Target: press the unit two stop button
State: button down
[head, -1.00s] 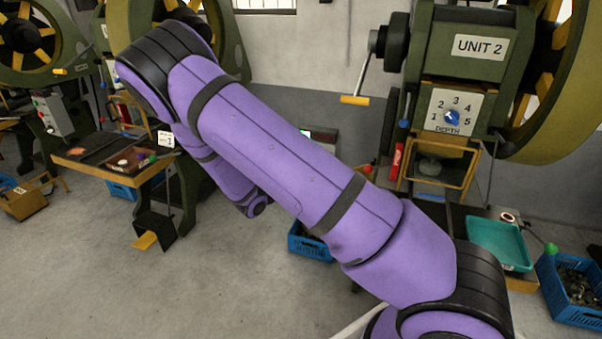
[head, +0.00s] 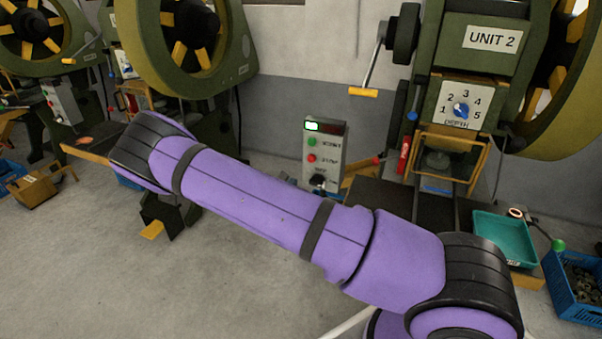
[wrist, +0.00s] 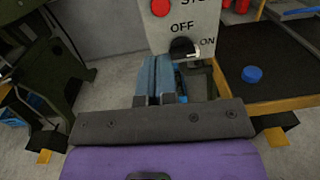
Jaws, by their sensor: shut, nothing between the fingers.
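The Unit 2 press (head: 480,60) stands at the right in the head view. Its grey control box (head: 338,140) has a green start button (head: 312,141), a red stop button (head: 311,158) below it and a black knob lowest. In the wrist view the stop button (wrist: 160,7) is at the top edge, with its label partly cut off. The black OFF/ON knob (wrist: 183,48) is below it. My gripper (wrist: 158,62) shows blue fingers shut together and empty, in front of the box's lower part, lower in the picture than the stop button. Contact cannot be told. The head view does not show the gripper.
A dark worktable (wrist: 285,65) with a blue round piece (wrist: 252,74) lies right of the box. A teal tray (head: 505,240) and a blue crate (head: 575,285) are at the right. Another press (head: 185,50) stands at the left. Floor shows in front.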

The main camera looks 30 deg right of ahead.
aim_at(311, 159)
jog(key=x, duration=1.2)
jog(key=shift+w, duration=0.15)
jog(key=shift+w+d, duration=0.35)
jog(key=shift+d, duration=0.2)
